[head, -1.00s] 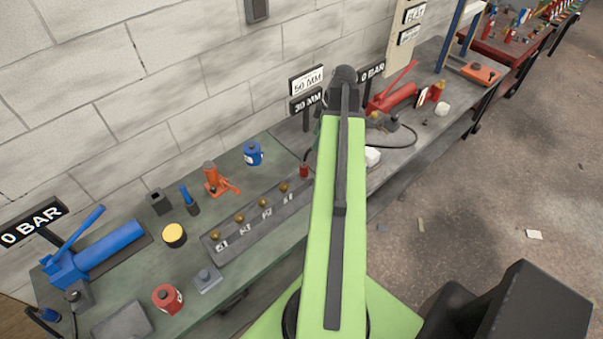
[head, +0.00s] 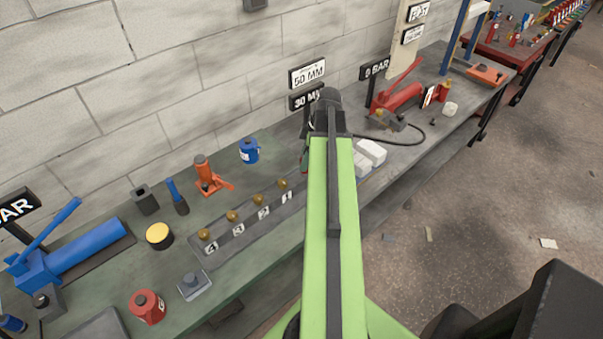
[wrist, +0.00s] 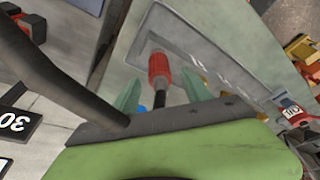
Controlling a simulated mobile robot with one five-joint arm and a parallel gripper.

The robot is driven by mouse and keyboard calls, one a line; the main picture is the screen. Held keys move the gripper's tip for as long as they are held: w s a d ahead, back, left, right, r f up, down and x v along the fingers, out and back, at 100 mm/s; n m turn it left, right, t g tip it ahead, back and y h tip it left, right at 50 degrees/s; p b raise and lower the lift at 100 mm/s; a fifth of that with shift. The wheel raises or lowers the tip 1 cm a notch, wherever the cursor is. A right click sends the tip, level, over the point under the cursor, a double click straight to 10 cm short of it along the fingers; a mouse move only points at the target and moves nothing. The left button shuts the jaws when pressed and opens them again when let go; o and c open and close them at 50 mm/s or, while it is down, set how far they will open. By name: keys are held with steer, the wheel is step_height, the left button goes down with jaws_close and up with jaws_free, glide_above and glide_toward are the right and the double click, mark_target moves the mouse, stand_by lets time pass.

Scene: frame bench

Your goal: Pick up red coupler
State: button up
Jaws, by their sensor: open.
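The red coupler (wrist: 159,68), a small red cylinder with a dark lower end, shows in the middle of the wrist view beside a grey plate. My gripper (wrist: 160,80) is open, with one pale green finger on each side of the coupler. I cannot tell whether either finger touches it. In the head view my green arm reaches over the bench and hides most of the gripper and the coupler.
A grey strip with brass knobs (head: 233,216) lies left of my arm. An orange jack (head: 206,172) and a blue cylinder (head: 249,150) stand behind it. White blocks (head: 371,152) are right of my arm. Sign posts (head: 307,75) stand near the wall.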

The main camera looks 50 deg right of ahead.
steer(key=shift+w+f, duration=0.15)
steer(key=shift+f, duration=0.55)
steer(key=shift+r, duration=0.2)
jaws_close()
step_height(320, 180, up, 5)
steer(key=p, duration=0.5)
steer(key=shift+r, duration=0.15)
steer(key=s+d+r+p, duration=0.2)
steer(key=d+r+p, duration=0.3)
steer(key=d, duration=0.6)
steer(key=shift+s+d+r+p, duration=0.15)
steer(key=shift+s+r+p, duration=0.2)
steer(key=shift+p, duration=0.15)
